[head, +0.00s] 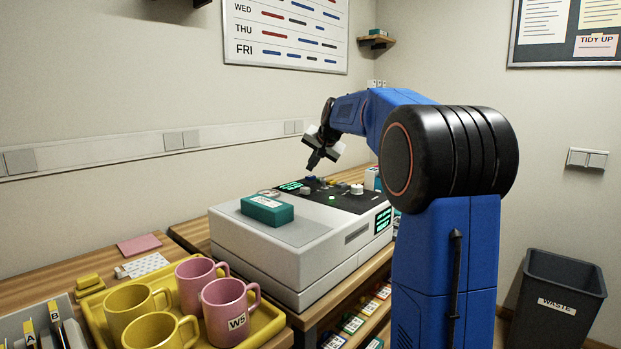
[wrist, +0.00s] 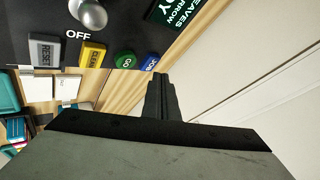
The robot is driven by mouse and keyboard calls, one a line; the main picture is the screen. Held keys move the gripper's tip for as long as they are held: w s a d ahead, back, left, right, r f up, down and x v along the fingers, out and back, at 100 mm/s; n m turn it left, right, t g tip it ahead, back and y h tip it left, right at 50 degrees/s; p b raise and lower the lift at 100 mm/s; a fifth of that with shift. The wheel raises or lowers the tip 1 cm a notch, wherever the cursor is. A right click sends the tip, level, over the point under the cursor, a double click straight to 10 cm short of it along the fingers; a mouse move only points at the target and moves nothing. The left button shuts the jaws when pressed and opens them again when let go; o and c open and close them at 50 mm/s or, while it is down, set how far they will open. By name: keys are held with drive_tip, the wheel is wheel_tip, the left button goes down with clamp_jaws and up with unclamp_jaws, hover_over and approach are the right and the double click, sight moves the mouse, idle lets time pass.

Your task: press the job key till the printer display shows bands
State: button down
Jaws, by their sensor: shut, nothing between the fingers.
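The printer (head: 330,250) is a large pale machine with a black key panel on top. In the wrist view the display (wrist: 178,12) is cut off by the frame edge; "LEAVES" and "ARROW" can be made out. The blue job key (wrist: 150,61) stands at the end of the key row, partly hidden by my fingertips. My gripper (wrist: 157,78) is shut and empty, its tips at the blue key in the picture; I cannot tell whether they touch it. In the head view my gripper (head: 314,160) points down over the panel.
Beside the job key are a green GO key (wrist: 124,61), a yellow key (wrist: 92,55) and a grey RESET key (wrist: 45,51). A metal knob (wrist: 90,13) is near. A teal box (head: 267,210) lies on the printer. A yellow tray (head: 262,335) holds several mugs.

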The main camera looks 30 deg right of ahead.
sight(312, 177)
drive_tip(key=shift+r, duration=2.5)
drive_tip(key=shift+s, duration=0.1)
